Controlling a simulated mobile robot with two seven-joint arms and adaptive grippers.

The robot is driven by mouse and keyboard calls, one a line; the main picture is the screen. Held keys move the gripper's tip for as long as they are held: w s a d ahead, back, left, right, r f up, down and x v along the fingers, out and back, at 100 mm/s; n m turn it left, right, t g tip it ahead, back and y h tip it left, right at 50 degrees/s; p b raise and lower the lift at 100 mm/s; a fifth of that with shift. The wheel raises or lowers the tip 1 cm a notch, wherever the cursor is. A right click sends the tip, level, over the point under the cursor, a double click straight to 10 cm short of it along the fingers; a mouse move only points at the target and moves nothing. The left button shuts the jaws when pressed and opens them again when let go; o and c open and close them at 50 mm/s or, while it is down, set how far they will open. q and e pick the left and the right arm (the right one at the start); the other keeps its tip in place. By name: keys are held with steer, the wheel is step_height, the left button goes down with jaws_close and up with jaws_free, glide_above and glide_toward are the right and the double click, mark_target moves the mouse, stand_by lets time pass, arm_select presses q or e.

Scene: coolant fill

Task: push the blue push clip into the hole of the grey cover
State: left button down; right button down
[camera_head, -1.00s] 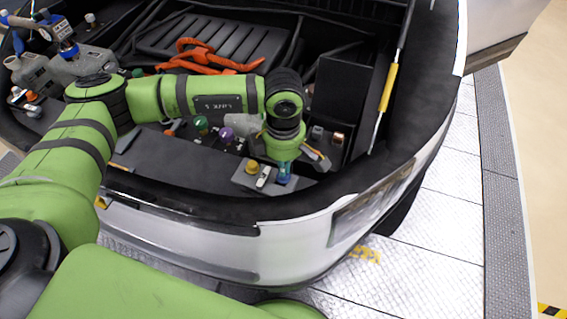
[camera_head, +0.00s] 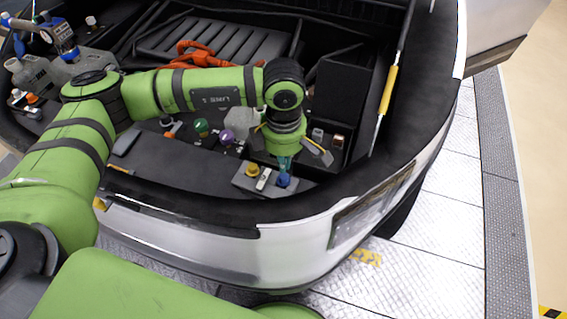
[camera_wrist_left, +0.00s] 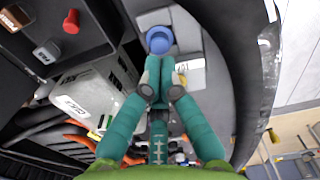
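The blue push clip (camera_head: 284,181) stands at the right end of a small grey cover (camera_head: 242,180) near the car's front edge. In the left wrist view its round blue head (camera_wrist_left: 159,38) sits on the light grey surface; how deep it is in the hole cannot be told. My left gripper (camera_head: 284,165) is just above the clip, pointing down. In the left wrist view its teal fingertips (camera_wrist_left: 160,72) are together, holding nothing visible, with the clip head just beyond them. My right gripper is not in view.
A yellow knob (camera_head: 252,169) and a pale upright part stand beside the clip. Green (camera_head: 202,125) and purple (camera_head: 227,135) caps lie farther left. A black box (camera_head: 342,95) rises behind my gripper. A yellow-sleeved rod (camera_head: 388,88) stands at right. Orange cables lie behind.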

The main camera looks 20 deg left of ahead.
mark_target(283, 176)
arm_select(q)
step_height(283, 176, up, 12)
stand_by(0.5)
steer(key=shift+f, duration=0.15)
